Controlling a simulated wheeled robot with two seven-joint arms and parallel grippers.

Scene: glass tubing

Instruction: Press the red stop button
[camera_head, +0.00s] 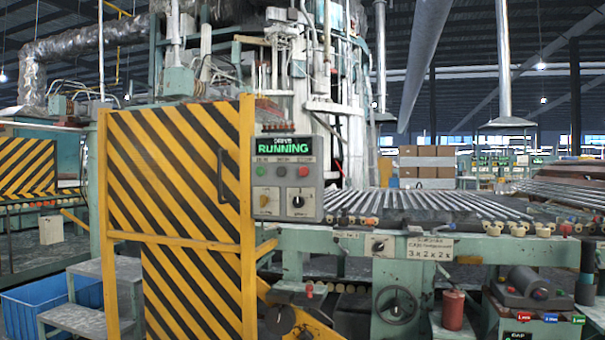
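The red stop button (304,172) is a small round button on the drive control panel (287,179), at the right end of a row of three. A green button (263,171) and a grey button (281,171) sit to its left. The green display (282,146) above them reads RUNNING. Below the buttons are a yellow switch (264,200) and a black knob (298,202). Neither of my grippers shows in the head view.
A yellow and black striped door (178,180) stands just left of the panel. A roller conveyor (420,205) with glass tubes runs to the right. Metal steps (75,318) and a blue bin (35,308) are at lower left. A handwheel (397,304) sits below the conveyor.

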